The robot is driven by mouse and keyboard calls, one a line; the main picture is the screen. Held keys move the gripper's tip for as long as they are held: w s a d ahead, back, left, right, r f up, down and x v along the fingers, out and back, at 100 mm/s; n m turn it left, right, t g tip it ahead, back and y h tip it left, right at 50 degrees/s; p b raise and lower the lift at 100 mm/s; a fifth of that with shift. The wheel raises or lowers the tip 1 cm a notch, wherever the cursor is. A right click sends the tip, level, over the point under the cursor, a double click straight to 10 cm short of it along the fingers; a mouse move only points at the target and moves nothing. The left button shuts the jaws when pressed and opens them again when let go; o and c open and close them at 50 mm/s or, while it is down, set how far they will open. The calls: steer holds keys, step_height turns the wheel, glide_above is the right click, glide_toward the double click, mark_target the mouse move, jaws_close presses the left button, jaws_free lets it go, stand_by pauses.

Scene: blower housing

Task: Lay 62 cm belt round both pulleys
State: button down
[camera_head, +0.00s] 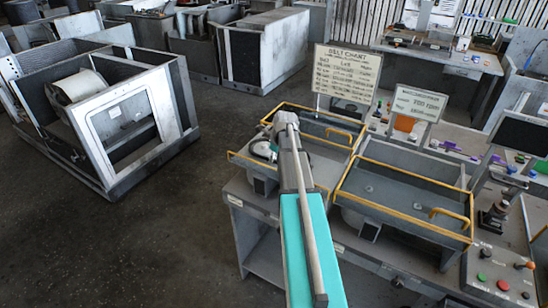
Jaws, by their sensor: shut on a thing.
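The 62 cm belt and the two pulleys cannot be made out in this view. My arm reaches up from the bottom middle over the bench, and its far end is above the left yellow-rimmed tray (340,146). My gripper does not show; the arm hides what is below its end. An open grey blower housing (115,185) stands on the floor at the left, with a pale drum (82,85) inside it.
A second yellow-rimmed tray (385,190) lies right of my arm. A belt chart sign (347,75) and a smaller sign (418,103) stand behind the trays. A button panel (500,285) is at lower right. Dark floor (130,250) is clear between housing and bench.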

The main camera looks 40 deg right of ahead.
steer(key=shift+f+b, duration=0.4)
steer(key=shift+b, duration=0.05)
stand_by(0.5)
steer(key=c, duration=0.7)
jaws_free()
steer(key=shift+o, duration=0.2)
steer(key=shift+r, duration=0.15)
steer(key=shift+p+v, duration=1.1)
steer(key=shift+p, duration=0.2)
steer(key=shift+w+a+r, duration=0.1)
steer(key=shift+w+r, duration=0.05)
steer(key=shift+w, duration=0.05)
step_height(320, 180, up, 5)
steer(key=p, duration=0.5)
